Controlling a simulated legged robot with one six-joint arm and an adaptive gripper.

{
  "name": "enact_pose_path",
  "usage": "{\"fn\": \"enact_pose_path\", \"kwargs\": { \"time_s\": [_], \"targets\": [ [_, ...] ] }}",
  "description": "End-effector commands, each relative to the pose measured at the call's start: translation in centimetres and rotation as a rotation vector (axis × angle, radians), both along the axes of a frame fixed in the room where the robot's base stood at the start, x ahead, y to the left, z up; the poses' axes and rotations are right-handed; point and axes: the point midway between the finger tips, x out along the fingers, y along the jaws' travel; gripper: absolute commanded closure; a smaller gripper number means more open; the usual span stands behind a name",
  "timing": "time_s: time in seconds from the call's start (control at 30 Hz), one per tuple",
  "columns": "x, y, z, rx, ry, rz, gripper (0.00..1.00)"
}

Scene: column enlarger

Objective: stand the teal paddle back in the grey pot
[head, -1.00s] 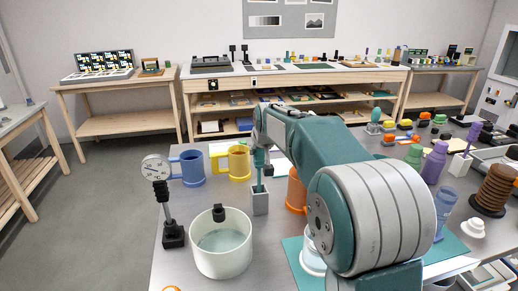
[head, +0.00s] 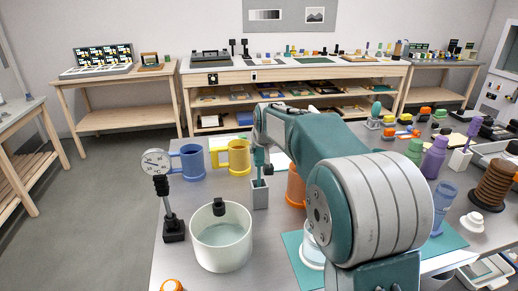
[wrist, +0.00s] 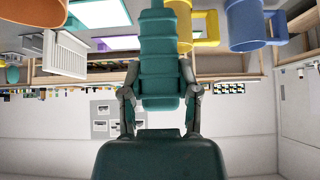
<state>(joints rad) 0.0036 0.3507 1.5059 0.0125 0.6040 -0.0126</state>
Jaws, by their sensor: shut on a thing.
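The grey pot (head: 260,197) stands upright on the bench in the head view, right of the white tub. The teal paddle (head: 259,173) is upright above it, with its lower end at the pot's mouth; I cannot tell how deep it sits inside. My gripper (head: 266,166) is just above the pot, partly hidden by my arm. In the wrist view my gripper (wrist: 159,75) is shut on the paddle's ridged teal handle (wrist: 159,48), a finger on each side. The pot does not clearly show there.
A white tub (head: 221,262) and a dial gauge on a stand (head: 173,228) are left of the pot. Blue (head: 189,163) and yellow (head: 238,157) mugs stand behind it. An orange mug (head: 295,188) is close on its right. Bare bench lies around the pot's front.

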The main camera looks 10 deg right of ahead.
Motion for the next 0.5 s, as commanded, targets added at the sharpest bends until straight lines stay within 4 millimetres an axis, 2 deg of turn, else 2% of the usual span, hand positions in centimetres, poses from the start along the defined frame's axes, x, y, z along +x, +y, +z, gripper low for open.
{"fn": "enact_pose_path", "kwargs": {
  "time_s": [0.13, 0.17, 0.2, 0.23, 0.5],
  "targets": [
    [0.01, 0.0, 0.02, 0.0, 0.0, 0.0, 1.0],
    [0.01, 0.0, 0.02, 0.0, 0.0, 0.0, 0.45],
    [0.01, 0.0, 0.02, 0.0, 0.0, 0.0, 0.27],
    [0.01, 0.0, 0.02, 0.0, 0.0, 0.0, 0.18],
    [0.01, 0.0, 0.02, 0.0, 0.0, 0.0, 0.18]
  ]
}}
